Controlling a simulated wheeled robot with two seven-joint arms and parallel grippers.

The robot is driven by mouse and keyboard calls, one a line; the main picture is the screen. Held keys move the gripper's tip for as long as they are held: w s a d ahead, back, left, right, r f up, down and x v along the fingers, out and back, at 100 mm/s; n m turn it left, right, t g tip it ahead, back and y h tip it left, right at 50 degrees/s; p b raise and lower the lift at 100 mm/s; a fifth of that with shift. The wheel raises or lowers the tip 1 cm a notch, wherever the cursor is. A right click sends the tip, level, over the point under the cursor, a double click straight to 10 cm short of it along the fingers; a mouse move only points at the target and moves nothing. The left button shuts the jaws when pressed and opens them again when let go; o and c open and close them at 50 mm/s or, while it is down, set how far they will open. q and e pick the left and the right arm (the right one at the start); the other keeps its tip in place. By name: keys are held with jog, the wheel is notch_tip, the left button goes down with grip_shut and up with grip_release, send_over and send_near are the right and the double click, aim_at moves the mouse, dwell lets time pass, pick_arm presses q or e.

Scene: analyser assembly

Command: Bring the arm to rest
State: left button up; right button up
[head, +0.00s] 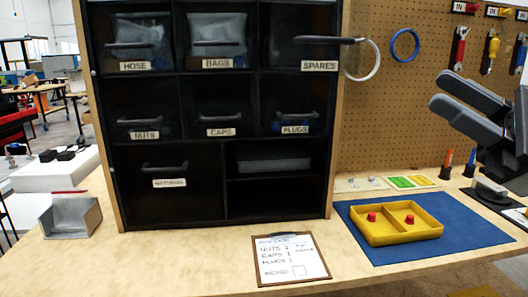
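My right gripper (438,91) is at the right side of the head view, raised above the bench and in front of the pegboard. Its two dark grey fingers point left with a gap between them, and no object shows in the gap. My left gripper is not in view. The yellow tray (398,240) lies on the blue mat (465,229), below and left of the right gripper. One red piece (371,217) is in its left compartment and another red piece (409,219) is in its right compartment.
A black cabinet of labelled bins (165,205) stands on the bench. A white ring (377,62) is beside the SPARES handle. A clipboard (290,259) lies in front. Tools (459,47) hang on the pegboard. Upright markers (471,161) stand below the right gripper. A grey holder (70,216) is at left.

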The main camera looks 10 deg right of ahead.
jog(key=w+f+n+t+h+p, duration=0.1)
jog(key=w+f+n+t+h, duration=0.3)
jog(key=f+n, duration=0.55)
jog(key=w+f+n+t+h+p, duration=0.1)
jog(key=f+n+t+h+p, duration=0.15)
jog(key=f+n+h, duration=0.75)
jog(key=w+f+n+t+h, duration=0.2)
jog(key=w+f+n+t, duration=0.15)
jog(key=n, duration=1.15)
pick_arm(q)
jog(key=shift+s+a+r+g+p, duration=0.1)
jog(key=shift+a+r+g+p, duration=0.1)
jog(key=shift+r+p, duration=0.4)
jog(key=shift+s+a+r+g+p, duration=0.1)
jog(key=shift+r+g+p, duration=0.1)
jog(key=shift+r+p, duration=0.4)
pick_arm(e)
jog(key=s+a+f+m+g, duration=0.5)
jog(key=s+f+m, duration=0.2)
jog(key=f, duration=0.4)
jog(key=s+a+f+m+g, duration=0.5)
jog(key=s+f+m, duration=0.3)
jog(key=f, duration=0.4)
jog(key=shift+a+g+h, duration=0.3)
jog(key=shift+a+h, duration=0.1)
jog(key=shift+a, duration=0.3)
